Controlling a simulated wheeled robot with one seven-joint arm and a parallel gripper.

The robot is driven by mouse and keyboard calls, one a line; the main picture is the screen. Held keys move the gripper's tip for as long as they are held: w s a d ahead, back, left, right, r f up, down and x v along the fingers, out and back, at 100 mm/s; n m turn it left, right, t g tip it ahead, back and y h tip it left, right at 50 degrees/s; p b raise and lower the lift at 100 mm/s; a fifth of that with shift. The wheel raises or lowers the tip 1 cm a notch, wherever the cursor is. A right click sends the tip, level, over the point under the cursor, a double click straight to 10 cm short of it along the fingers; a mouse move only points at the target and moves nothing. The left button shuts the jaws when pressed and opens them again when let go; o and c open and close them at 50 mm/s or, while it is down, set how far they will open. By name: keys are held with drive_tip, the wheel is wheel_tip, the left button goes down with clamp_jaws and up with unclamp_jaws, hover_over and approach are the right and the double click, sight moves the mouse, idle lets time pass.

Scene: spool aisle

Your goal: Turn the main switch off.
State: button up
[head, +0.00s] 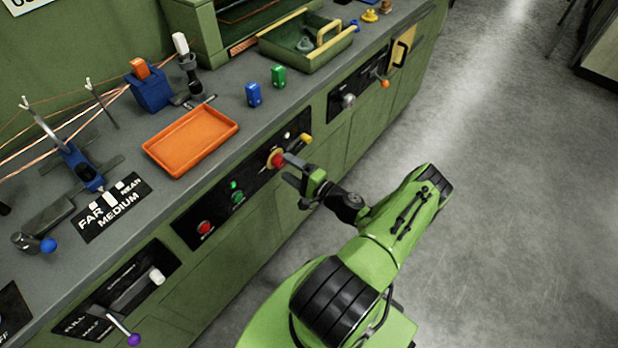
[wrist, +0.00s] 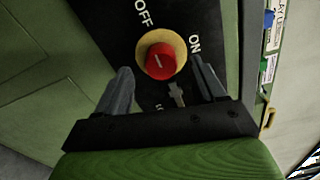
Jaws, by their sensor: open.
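The main switch is a red round knob on a yellow ring, set in a black panel on the green bench front; it shows in the head view (head: 277,159) and the wrist view (wrist: 160,61). OFF is printed to its upper left and ON to its right in the wrist view. The knob has a short white mark; which label it points to I cannot tell. My gripper (head: 291,171) is open in front of the panel. In the wrist view its two fingers (wrist: 160,66) stand either side of the knob, with gaps visible.
On the same panel are a green button (head: 238,197), a red button (head: 205,228) and a yellow handle (head: 305,139). An orange tray (head: 192,140) sits on the bench above. The floor (head: 500,200) to the right is clear.

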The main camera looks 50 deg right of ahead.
drive_tip(key=s+p, duration=0.1)
drive_tip(key=s, duration=1.2)
drive_tip(key=shift+d, duration=0.15)
